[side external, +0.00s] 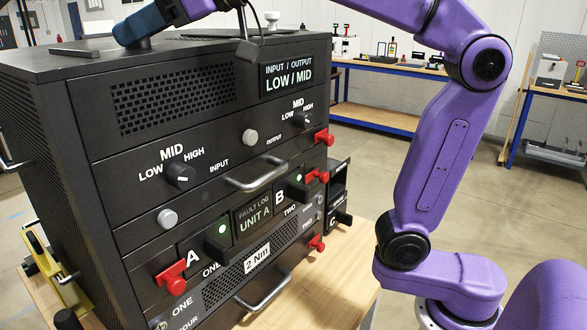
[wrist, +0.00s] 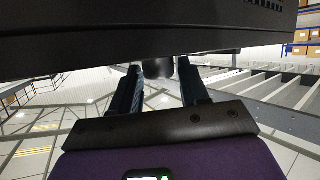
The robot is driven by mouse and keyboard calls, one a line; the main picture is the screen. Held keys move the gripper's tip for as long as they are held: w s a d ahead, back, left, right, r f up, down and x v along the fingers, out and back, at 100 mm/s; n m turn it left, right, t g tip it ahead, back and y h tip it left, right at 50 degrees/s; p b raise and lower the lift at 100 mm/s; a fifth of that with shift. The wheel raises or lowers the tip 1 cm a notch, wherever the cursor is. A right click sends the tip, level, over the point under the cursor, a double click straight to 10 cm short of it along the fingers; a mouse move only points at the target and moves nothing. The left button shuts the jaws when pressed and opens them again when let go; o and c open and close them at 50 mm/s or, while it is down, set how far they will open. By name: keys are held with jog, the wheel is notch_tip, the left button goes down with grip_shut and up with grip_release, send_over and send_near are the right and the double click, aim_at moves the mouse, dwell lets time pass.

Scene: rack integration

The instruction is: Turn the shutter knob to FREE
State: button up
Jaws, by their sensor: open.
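In the wrist view my gripper (wrist: 160,85) is open, its two dark blue fingers spread on either side of a small black cylindrical part (wrist: 158,68). This part sits under the edge of a dark panel (wrist: 120,35). I cannot tell whether the fingers touch it. It may be the shutter knob, but no FREE label is readable. In the side external view a blue finger of my gripper (side external: 145,24) shows at the rack's top left. On the front of the black rack (side external: 75,120), the input knob (side external: 180,176) and output knob (side external: 302,120) are visible.
The rack front has red latches (side external: 172,278), metal handles (side external: 258,175) and black A and B modules (side external: 217,248) with green lights. A dark lamp-like part (side external: 249,50) hangs near the top. Blue-framed benches (side external: 380,122) stand behind, with open floor between.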

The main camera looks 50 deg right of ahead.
jog(key=v, duration=1.7)
jog(key=s+f+n+g+h, duration=0.1)
jog(key=f+g, duration=0.3)
jog(key=f, duration=1)
jog(key=s+f+n+g+h, duration=0.2)
jog(key=f+g, duration=0.3)
jog(key=f, duration=0.9)
jog(key=shift+s+f+n, duration=0.3)
jog(key=shift+s+n, duration=0.4)
jog(key=shift+n, duration=0.2)
jog(key=shift+o, duration=0.3)
jog(key=shift+d, duration=0.1)
jog(key=shift+o, duration=1)
jog(key=shift+f, duration=0.1)
